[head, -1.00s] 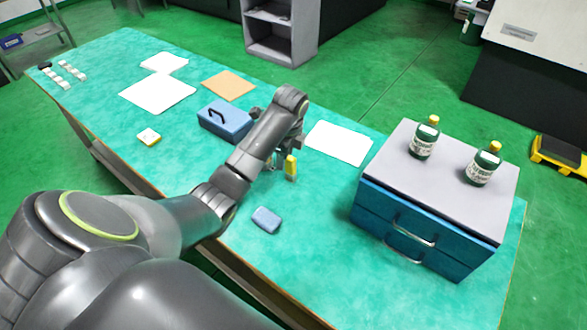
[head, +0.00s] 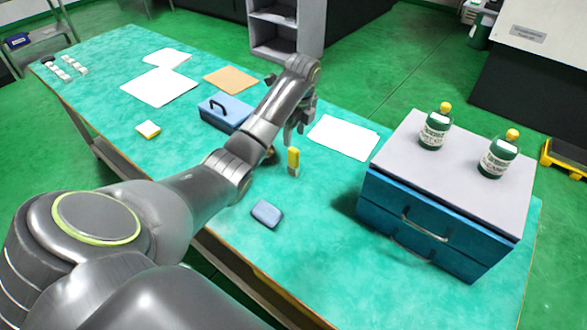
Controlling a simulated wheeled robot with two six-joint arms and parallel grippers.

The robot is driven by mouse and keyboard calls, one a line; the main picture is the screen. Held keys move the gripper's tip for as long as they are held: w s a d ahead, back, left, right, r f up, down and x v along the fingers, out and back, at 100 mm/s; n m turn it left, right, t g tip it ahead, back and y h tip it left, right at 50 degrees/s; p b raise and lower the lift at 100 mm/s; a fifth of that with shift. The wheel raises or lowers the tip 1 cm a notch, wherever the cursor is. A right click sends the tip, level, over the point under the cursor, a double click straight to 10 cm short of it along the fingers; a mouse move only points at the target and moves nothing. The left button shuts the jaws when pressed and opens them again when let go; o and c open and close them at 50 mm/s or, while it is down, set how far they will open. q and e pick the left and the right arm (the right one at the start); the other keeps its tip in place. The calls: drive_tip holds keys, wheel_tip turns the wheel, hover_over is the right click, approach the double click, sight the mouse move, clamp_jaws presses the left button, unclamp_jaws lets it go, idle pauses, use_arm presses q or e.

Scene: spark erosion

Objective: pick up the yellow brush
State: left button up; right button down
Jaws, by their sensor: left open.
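The yellow brush (head: 293,158) stands on the green table with its yellow part up and a greyish part at the bottom. It is in the middle of the head view, in front of the white paper. My left gripper (head: 293,135) is open and empty, just above and behind the brush in the picture. Its fingers point down, and I cannot tell whether they touch the brush. My right gripper is not in view.
A blue toolbox (head: 224,113) stands left of my left arm. A blue-grey block (head: 266,214) lies in front of the brush. A blue drawer cabinet (head: 425,225) with two green bottles (head: 435,130) (head: 498,157) stands right. White paper (head: 343,138) lies behind.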

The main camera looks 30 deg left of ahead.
sight(293, 157)
use_arm(q)
drive_tip(key=f, duration=0.1)
drive_tip(key=f+p, duration=0.1)
drive_tip(key=f, duration=0.2)
drive_tip(key=shift+a+f, duration=0.2)
drive_tip(key=shift+a, duration=0.1)
drive_tip(key=shift+w+a+f+p, duration=0.1)
drive_tip(key=shift+f+p, duration=0.2)
drive_tip(key=shift+f, duration=1.2)
drive_tip(key=shift+w+f+p, duration=0.1)
drive_tip(key=shift+f+p, duration=0.2)
drive_tip(key=shift+f, duration=1.15)
clamp_jaws()
wheel_tip(293, 157, up, 10)
drive_tip(key=shift+r+b, duration=0.1)
drive_tip(key=shift+b, duration=0.35)
